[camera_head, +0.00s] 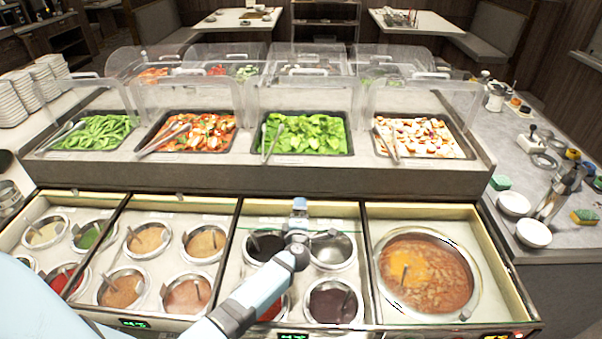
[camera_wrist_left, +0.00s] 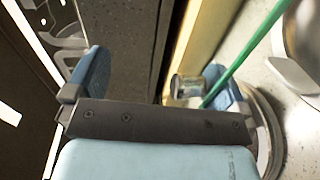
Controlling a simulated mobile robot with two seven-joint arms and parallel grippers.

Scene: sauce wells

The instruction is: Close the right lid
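The sauce wells sit in a row of framed compartments along the front counter. A clear glass lid with a green edge (camera_wrist_left: 245,55) shows in the left wrist view, with a small metal knob (camera_wrist_left: 187,87) beside it. How far the lid is open is hard to tell because the glass is see-through. My left gripper (camera_head: 300,207) is at the back edge of the third compartment from the left. In the left wrist view its two blue fingers (camera_wrist_left: 155,65) are spread apart, with the knob between them, close to the right finger. My right gripper is not in view.
A large pot of orange-brown soup (camera_head: 428,275) fills the rightmost compartment. Food trays (camera_head: 305,133) under clear guards stand behind the wells. White bowls (camera_head: 533,233) and sponges (camera_head: 584,216) lie on the right counter. Stacked plates (camera_head: 12,105) stand at the left.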

